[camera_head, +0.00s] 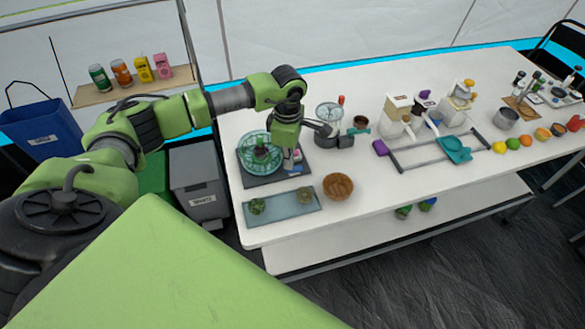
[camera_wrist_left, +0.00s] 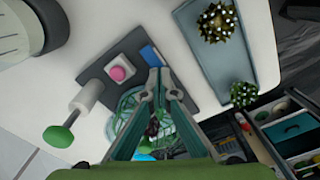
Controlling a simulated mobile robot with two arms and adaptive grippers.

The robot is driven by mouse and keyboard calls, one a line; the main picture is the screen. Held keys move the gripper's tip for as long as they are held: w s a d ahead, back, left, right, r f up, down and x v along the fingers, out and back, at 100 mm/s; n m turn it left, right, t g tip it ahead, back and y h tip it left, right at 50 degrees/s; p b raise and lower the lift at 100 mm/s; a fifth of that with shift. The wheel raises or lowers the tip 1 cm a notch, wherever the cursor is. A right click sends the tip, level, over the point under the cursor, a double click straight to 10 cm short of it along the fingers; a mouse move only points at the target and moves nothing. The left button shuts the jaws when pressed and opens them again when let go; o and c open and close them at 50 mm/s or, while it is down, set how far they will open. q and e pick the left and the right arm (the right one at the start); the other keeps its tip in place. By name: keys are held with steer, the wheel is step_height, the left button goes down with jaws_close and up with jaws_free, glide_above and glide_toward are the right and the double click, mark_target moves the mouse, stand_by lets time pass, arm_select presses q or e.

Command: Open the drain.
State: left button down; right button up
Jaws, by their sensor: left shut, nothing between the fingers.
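A round green see-through basin (camera_head: 258,158) sits on a dark square base (camera_head: 262,180) at the left end of the white table. In the left wrist view the dark base (camera_wrist_left: 140,42) carries a white block with a pink button (camera_wrist_left: 117,73) and a blue piece (camera_wrist_left: 151,55). A white cylinder with a green knob (camera_wrist_left: 58,137) stands out beside the base. My left gripper (camera_wrist_left: 160,74) is shut and empty, its tips over the base, apart from the button. The gripper hides part of the green basin (camera_wrist_left: 128,102). My right gripper is not in view.
A glassy tray (camera_head: 285,207) with two spiky plants lies in front of the base, with a brown bowl (camera_head: 338,186) to its right. A clear-jar appliance (camera_head: 329,113) stands behind.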

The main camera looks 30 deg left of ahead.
arm_select(q)
steer(key=shift+f+b, duration=0.65)
steer(key=shift+f, duration=0.15)
steer(key=shift+s, duration=0.15)
steer(key=shift+r+p, duration=0.6)
steer(key=shift+r, duration=0.2)
steer(key=shift+r+p, duration=1.5)
steer(key=shift+r, duration=1.25)
